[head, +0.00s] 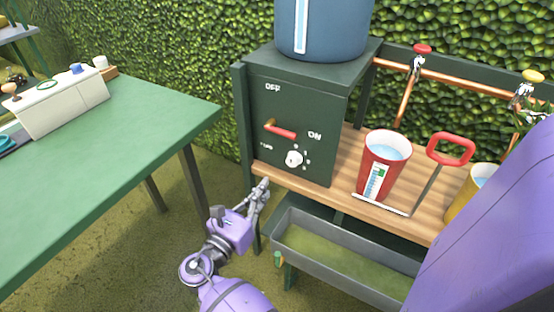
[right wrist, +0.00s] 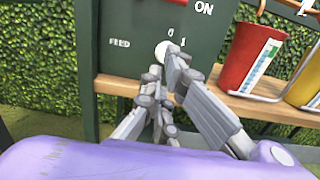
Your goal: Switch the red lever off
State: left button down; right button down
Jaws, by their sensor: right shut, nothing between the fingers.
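The red lever (head: 281,131) is on the front of a dark green box (head: 330,110). Its red handle points right and slightly down, towards the ON label; the OFF label is above it. My right gripper (head: 264,186) is shut and empty, in front of the lower part of the box, below the lever and apart from it. In the right wrist view the closed fingers (right wrist: 163,68) overlap the lower edge of a white knob (right wrist: 165,50); I cannot tell whether they touch it. The lever is mostly out of that view. My left gripper is not in view.
A blue tank (head: 340,30) sits on the box. To its right a wooden shelf (head: 345,185) holds a red cup (head: 372,172) of water and a yellow cup (head: 468,190). A grey trough (head: 330,255) is below. A green table (head: 130,140) stands left.

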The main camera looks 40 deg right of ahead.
jog(key=x, duration=1)
jog(key=shift+w+d+r, duration=0.1)
jog(key=shift+r, duration=0.05)
notch_tip(320, 180, up, 4)
jog(key=shift+d+f, duration=0.15)
jog(key=shift+f, duration=0.05)
jog(key=shift+w, duration=0.1)
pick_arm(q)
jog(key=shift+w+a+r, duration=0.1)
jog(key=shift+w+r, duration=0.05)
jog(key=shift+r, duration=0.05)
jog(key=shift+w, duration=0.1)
